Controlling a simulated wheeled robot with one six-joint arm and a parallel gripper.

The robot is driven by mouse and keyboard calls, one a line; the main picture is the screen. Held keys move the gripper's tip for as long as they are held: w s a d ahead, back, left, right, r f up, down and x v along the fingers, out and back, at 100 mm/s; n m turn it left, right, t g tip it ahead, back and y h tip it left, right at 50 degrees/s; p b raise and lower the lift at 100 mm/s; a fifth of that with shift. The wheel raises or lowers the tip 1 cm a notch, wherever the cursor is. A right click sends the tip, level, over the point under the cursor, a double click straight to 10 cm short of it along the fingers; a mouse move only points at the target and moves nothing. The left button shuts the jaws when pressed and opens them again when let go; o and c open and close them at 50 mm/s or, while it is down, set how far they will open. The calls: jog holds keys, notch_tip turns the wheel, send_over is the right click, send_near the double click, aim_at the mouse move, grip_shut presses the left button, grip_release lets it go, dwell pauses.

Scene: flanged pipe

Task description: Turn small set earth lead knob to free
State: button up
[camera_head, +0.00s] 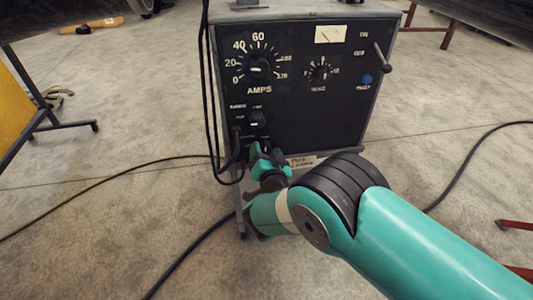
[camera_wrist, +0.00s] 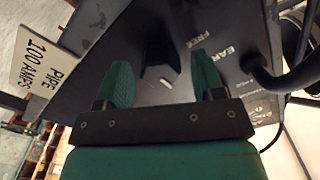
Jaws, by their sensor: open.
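The small set (camera_head: 330,100) is a grey box with a black front panel, standing ahead of me in the head view. My gripper (camera_head: 268,150) is at the lower left of that panel, and it hides much of the panel there. In the wrist view my gripper (camera_wrist: 160,60) is open, with one green finger on each side of a dark knob (camera_wrist: 157,62). The knob has a short white mark. Gaps show between it and both fingers, and I cannot tell its depth between them. Partly visible lettering reading "EAR" and "FREE" (camera_wrist: 213,33) is to the knob's right.
Another knob (camera_head: 257,119) is just above my gripper, with the large amps dial (camera_head: 260,68) higher up. Black cables (camera_head: 212,100) hang along the panel's left edge; a thick cable (camera_wrist: 290,80) loops at right in the wrist view. A "PIPE 100 AMPS" tag (camera_wrist: 40,60) is at left.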

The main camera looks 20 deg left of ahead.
jog(key=c, duration=0.9)
jog(key=shift+f+n, duration=0.1)
jog(key=shift+n, duration=0.2)
jog(key=n+b, duration=0.1)
jog(key=n, duration=0.2)
jog(key=shift+d+n, duration=0.1)
jog(key=shift+n, duration=0.3)
jog(key=n+b, duration=0.1)
jog(key=n, duration=0.3)
jog(key=shift+n, duration=0.3)
jog(key=n+b, duration=0.1)
jog(key=n, duration=0.3)
jog(key=shift+n, duration=0.3)
jog(key=n, duration=0.4)
jog(key=o, duration=0.9)
jog(key=shift+n, duration=0.3)
